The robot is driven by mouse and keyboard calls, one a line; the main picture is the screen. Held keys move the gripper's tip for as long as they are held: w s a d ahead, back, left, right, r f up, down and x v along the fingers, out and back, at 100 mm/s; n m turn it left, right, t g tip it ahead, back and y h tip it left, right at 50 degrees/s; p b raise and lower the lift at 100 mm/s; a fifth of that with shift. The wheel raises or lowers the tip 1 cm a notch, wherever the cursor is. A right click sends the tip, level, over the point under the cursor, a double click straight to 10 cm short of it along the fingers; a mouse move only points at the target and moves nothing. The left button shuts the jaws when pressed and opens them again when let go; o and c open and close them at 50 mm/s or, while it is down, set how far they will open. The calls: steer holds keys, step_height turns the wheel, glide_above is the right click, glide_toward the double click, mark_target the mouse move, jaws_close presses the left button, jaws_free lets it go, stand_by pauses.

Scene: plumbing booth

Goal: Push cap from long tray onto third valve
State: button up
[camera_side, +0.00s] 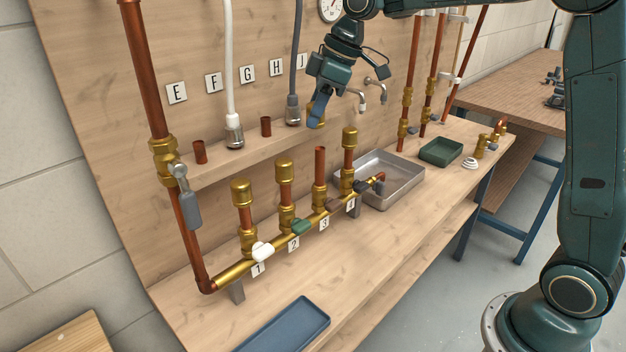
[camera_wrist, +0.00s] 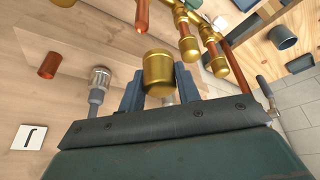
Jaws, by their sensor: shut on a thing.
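My gripper (camera_side: 317,116) is shut on a brass cap (camera_wrist: 158,73), held in the air near the back board's shelf, above and behind the row of valves. In the side view the fingers hide most of the cap. That bare pipe end also shows in the wrist view (camera_wrist: 142,17), ahead of and apart from the cap. Valves 1, 2 and 4 carry brass caps on their pipes. The long blue tray (camera_side: 287,326) at the front looks empty in its visible part.
Capped pipes (camera_side: 285,168) (camera_side: 349,138) stand on both sides of the bare one. The shelf (camera_side: 222,160) holds copper stubs and hose ends. A metal basin (camera_side: 405,173), a green tray (camera_side: 441,152) and brass fittings (camera_side: 480,146) lie to the right.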

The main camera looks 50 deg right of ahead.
mark_target(320, 148)
steer(key=shift+w+d+r+m, duration=0.2)
steer(key=shift+d+r+m, duration=0.1)
steer(key=shift+d, duration=0.25)
steer(key=shift+w+d+r+m, duration=0.2)
steer(key=shift+d+m, duration=0.1)
steer(key=shift+d, duration=0.2)
steer(key=shift+f, duration=0.25)
steer(key=shift+f, duration=2.65)
steer(key=shift+s+f, duration=0.1)
steer(key=shift+f, duration=2.3)
steer(key=o, duration=1.1)
steer(key=shift+r, duration=0.1)
steer(key=v, duration=1.3)
steer(key=shift+s+r, duration=0.25)
